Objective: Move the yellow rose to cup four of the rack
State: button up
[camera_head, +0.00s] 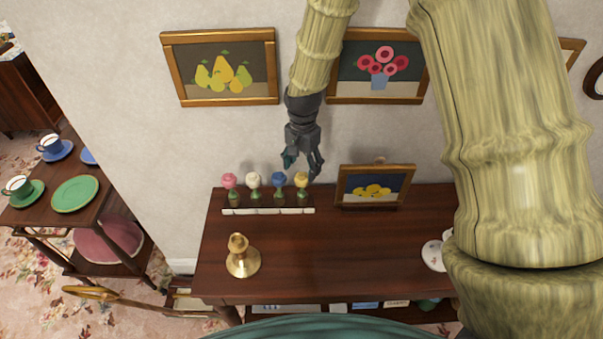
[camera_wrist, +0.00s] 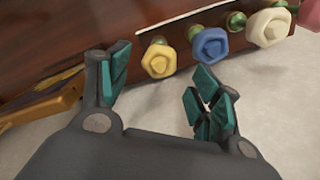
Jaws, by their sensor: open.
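The yellow rose (camera_head: 301,180) stands at the right end of a row of roses in small green cups on the wooden cabinet top. In the wrist view the yellow rose (camera_wrist: 159,60) shows ahead, between and beyond the fingers. The white rack strip (camera_head: 268,211) runs along the front of the row; any marks on it are too small to read. To its left stand the blue rose (camera_head: 279,180), white rose (camera_head: 253,180) and pink rose (camera_head: 229,181). My gripper (camera_head: 302,162) is open and empty, above the yellow rose and apart from it.
A brass candlestick (camera_head: 241,258) stands in front of the rack on the cabinet (camera_head: 330,260). A framed fruit picture (camera_head: 373,187) stands right of the yellow rose. Pictures hang on the wall behind my arm. The cabinet top's middle is clear.

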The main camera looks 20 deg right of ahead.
notch_tip(320, 180, up, 7)
jog(key=shift+r, duration=0.2)
dwell(0.6)
